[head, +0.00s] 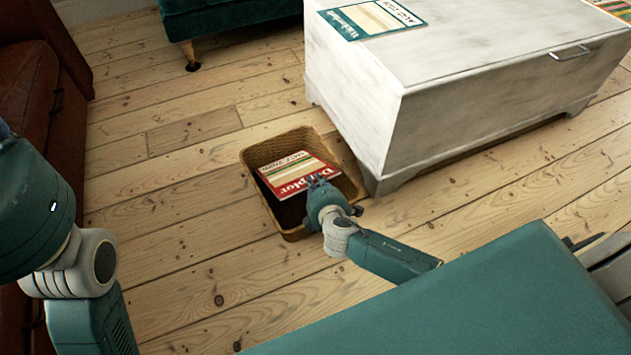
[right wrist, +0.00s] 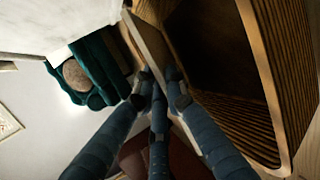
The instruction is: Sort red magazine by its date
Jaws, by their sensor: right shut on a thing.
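A red and cream magazine (head: 290,176) with large white title letters is over the mouth of a brown woven basket (head: 283,142) in the head view. My right gripper (head: 318,181) is shut on the magazine's right edge. In the right wrist view the magazine (right wrist: 147,42) shows nearly edge-on between the fingers (right wrist: 160,82), beside the open, dark inside of the basket (right wrist: 285,75). I cannot tell how deep the magazine's lower end reaches. A teal and cream magazine (head: 373,18) lies flat on the white chest. My left arm shows at the left, but its gripper is out of view.
The white chest (head: 450,100) stands close to the basket's right side. Another colourful magazine (head: 612,8) lies on it at the far right. A teal sofa (head: 235,18) is at the back and a dark red seat (head: 35,100) at the left. Floorboards left of the basket are clear.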

